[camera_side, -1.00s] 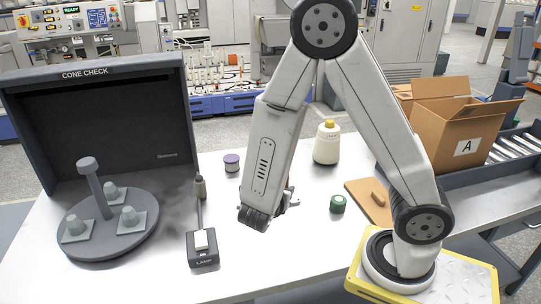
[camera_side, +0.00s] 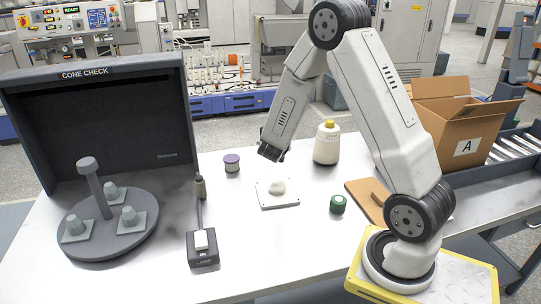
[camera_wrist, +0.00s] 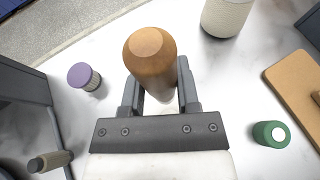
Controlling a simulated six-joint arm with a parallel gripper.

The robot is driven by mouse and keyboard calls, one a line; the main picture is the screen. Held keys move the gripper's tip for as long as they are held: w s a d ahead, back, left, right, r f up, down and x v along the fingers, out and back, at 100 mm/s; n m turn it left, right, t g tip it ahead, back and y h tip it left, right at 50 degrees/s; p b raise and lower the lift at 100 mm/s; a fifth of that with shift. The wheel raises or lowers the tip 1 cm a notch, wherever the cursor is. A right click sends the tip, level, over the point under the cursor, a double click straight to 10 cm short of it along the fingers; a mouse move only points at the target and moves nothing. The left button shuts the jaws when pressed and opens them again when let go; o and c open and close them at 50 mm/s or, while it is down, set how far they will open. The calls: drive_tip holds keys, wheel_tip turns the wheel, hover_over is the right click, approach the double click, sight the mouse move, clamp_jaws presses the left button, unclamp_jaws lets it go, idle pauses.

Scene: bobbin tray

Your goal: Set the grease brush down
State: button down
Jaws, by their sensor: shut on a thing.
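My gripper (camera_wrist: 160,95) is shut on the grease brush, whose rounded wooden handle end (camera_wrist: 151,55) stands up between the fingers toward the wrist camera. The brush's lower end is hidden in the wrist view. In the side view my gripper (camera_side: 272,153) is above the back middle of the table, left of the cream bottle. I cannot make out the brush there, nor whether it touches the table.
A white plate with a pale lump (camera_side: 278,187) lies in front of my gripper. A cream bottle (camera_side: 326,145), purple-topped spool (camera_side: 231,163), green roll (camera_side: 338,204) and brown board (camera_side: 362,191) stand around. The lamp switch box (camera_side: 202,249) is front left.

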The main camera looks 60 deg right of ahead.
drive_tip(key=s+d+r+t, duration=0.1)
drive_tip(key=s+d+r, duration=0.1)
drive_tip(key=d, duration=1.1)
drive_tip(key=w+d+f, duration=0.9)
drive_tip(key=w, duration=0.1)
drive_tip(key=shift+n, duration=0.4)
drive_tip(key=shift+d+f, duration=0.1)
drive_tip(key=shift+f, duration=0.05)
drive_tip(key=shift+w+d+f, duration=0.1)
drive_tip(key=shift+w+f, duration=0.05)
drive_tip(key=shift+f, duration=1.6)
drive_tip(key=shift+f, duration=0.2)
